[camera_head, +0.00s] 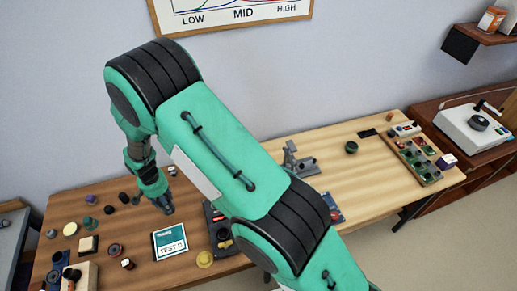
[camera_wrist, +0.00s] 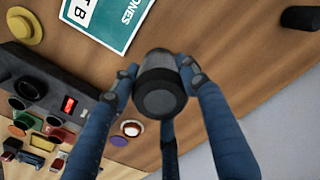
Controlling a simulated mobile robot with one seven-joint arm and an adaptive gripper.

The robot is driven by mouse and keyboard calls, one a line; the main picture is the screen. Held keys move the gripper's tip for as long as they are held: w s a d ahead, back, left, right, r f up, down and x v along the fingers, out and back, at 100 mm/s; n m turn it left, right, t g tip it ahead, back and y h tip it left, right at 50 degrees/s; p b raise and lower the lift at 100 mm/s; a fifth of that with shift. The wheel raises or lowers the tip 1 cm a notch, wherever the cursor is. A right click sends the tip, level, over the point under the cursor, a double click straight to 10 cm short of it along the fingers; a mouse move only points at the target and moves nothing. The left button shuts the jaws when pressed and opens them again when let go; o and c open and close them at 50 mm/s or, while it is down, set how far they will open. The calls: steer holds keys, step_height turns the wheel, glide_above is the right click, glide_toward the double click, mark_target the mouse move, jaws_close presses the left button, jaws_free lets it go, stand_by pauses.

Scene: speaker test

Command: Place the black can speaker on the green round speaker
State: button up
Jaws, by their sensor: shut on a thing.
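My gripper (camera_wrist: 158,88) is shut on a dark can-shaped speaker (camera_wrist: 160,95), with blue fingers on both sides of it and its round dark end facing the wrist camera. In the head view my gripper (camera_head: 167,203) hangs low over the left, darker part of the table; the held can cannot be made out there. A dark green round thing (camera_head: 351,147), which looks like the green round speaker, sits alone on the lighter right part of the table, well away from my gripper. It is not recognisable in the wrist view.
A teal sign (camera_head: 170,241), a yellow round piece (camera_head: 205,259) and a dark console (camera_head: 218,232) lie near my gripper. Several small dark pieces stand at left. A grey stand (camera_head: 297,160) lies between my gripper and the green round thing. A parts tray (camera_head: 418,158) is at right.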

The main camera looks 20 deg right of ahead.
step_height(320, 180, up, 23)
steer(key=w+d+m+p, duration=0.15)
steer(key=w+d, duration=0.45)
steer(key=d, duration=1.2)
steer(key=w+d+m+b, duration=0.1)
steer(key=w+d+m, duration=0.35)
steer(key=d, duration=1.45)
steer(key=s+d+m+p, duration=0.1)
steer(key=s+d, duration=0.1)
steer(key=d, duration=2.5)
steer(key=s+d+m, duration=0.1)
steer(key=s+d, duration=0.6)
steer(key=d, duration=0.4)
steer(key=s+d+m, duration=0.2)
steer(key=s+d, duration=0.5)
steer(key=d, duration=0.5)
step_height(320, 180, down, 18)
steer(key=shift+w+a+p, duration=0.15)
steer(key=shift+w+p, duration=0.2)
steer(key=shift+p, duration=0.05)
